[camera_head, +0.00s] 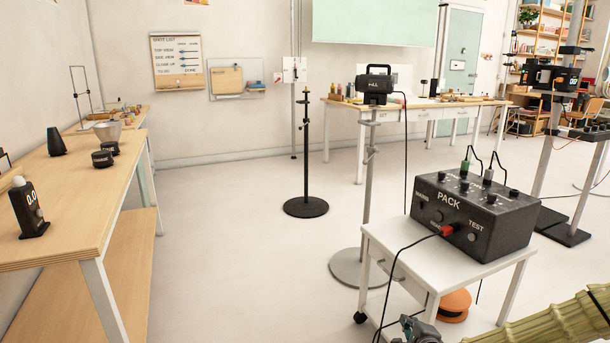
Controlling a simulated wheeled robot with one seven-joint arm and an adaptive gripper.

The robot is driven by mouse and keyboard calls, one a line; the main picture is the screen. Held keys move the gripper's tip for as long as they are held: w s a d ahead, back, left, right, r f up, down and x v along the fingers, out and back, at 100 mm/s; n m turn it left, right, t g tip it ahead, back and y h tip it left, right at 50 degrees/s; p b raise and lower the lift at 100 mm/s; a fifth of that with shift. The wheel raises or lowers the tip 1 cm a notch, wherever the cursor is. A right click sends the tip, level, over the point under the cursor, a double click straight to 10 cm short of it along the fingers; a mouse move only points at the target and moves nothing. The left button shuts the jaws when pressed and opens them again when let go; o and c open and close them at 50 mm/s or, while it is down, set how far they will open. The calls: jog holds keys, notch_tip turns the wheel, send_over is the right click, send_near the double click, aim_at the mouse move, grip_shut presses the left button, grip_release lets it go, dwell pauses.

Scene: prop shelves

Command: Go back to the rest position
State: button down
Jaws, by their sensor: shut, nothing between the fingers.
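What looks like part of my gripper (418,330), dark grey with a teal spot, shows at the bottom edge, right of centre. It is in front of the white cart and apart from the box on it. Its fingers are mostly cut off by the frame, and I see nothing held. A ribbed olive-yellow length, probably my arm's covering, runs in from the bottom right corner.
A white wheeled cart (395,235) bears a black PACK box (470,215) with cables. An orange round object (454,306) is under it. A black stand (306,205) stands mid-room. A wooden bench (70,205) lines the left.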

jog(key=s+a+f+n+g+y, duration=0.1)
jog(key=s+a+f+n+g, duration=0.1)
jog(key=s+a+f+n, duration=0.45)
jog(key=s+a+f+n+g+y, duration=0.1)
jog(key=s+a+f+g, duration=0.3)
jog(key=s, duration=0.5)
jog(key=s+a+f+n+g+y, duration=0.1)
jog(key=s+a+f+n, duration=0.25)
jog(key=s+f, duration=0.4)
jog(key=s+d+f+n+g+h, duration=0.1)
jog(key=s+d+n+g, duration=0.15)
jog(key=s, duration=0.45)
jog(key=s+d+f+n+g, duration=0.15)
jog(key=s+n, duration=0.25)
jog(key=s, duration=0.4)
jog(key=s+d+n+g+h, duration=0.1)
jog(key=s+n+g, duration=0.15)
jog(key=s, duration=0.45)
notch_tip(320, 180, up, 26)
jog(key=s+d+n+p, duration=0.1)
jog(key=p, duration=2.5)
jog(key=shift+s+d+r+h, duration=0.15)
jog(key=shift+r+h, duration=0.1)
jog(key=shift+h, duration=0.05)
